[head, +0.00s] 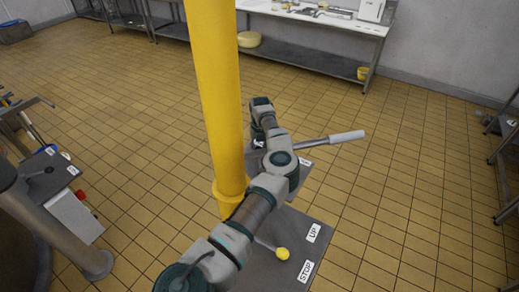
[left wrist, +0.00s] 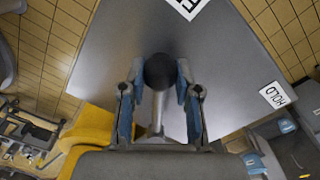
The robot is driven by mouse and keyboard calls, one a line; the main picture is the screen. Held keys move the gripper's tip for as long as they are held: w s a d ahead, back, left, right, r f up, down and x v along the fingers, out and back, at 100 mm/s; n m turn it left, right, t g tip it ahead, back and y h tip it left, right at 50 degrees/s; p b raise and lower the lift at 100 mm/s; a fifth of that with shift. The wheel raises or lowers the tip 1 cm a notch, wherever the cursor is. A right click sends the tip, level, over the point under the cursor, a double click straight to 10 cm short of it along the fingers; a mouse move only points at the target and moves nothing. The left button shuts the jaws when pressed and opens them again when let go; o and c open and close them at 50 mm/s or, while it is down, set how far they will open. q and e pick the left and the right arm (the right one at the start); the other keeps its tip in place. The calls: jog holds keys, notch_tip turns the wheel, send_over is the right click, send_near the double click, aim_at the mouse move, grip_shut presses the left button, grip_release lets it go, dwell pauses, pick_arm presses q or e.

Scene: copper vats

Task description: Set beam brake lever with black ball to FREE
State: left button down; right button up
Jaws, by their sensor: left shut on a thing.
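The black ball (left wrist: 160,72) of the beam brake lever sits between the two fingers of my left gripper (left wrist: 160,80) in the left wrist view, and the gripper is shut on it. The metal lever rod (left wrist: 157,112) runs from the ball toward the picture's bottom. Behind it is a grey plate (left wrist: 230,75) with a HOLD label (left wrist: 278,95) at the right and a partly cut-off label (left wrist: 187,5) at the top. The ball points between the two labels, closer to the top one. In the head view my arm and the yellow column largely hide the ball. My right gripper is out of view.
A thick yellow column (head: 216,90) stands close beside my left arm. Nearby are a yellow-ball lever (head: 282,254) with UP (head: 314,233) and STOP (head: 305,271) labels, and a lever with a white handle (head: 347,137). Tiled floor to the right is clear.

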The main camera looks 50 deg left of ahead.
pick_arm(q)
jog(key=c, duration=0.8)
grip_release()
jog(key=shift+s+f, duration=0.15)
jog(key=shift+f, duration=0.05)
jog(key=shift+a+r, duration=0.1)
jog(key=shift+r, duration=0.45)
notch_tip(320, 180, up, 11)
jog(key=shift+w, duration=0.25)
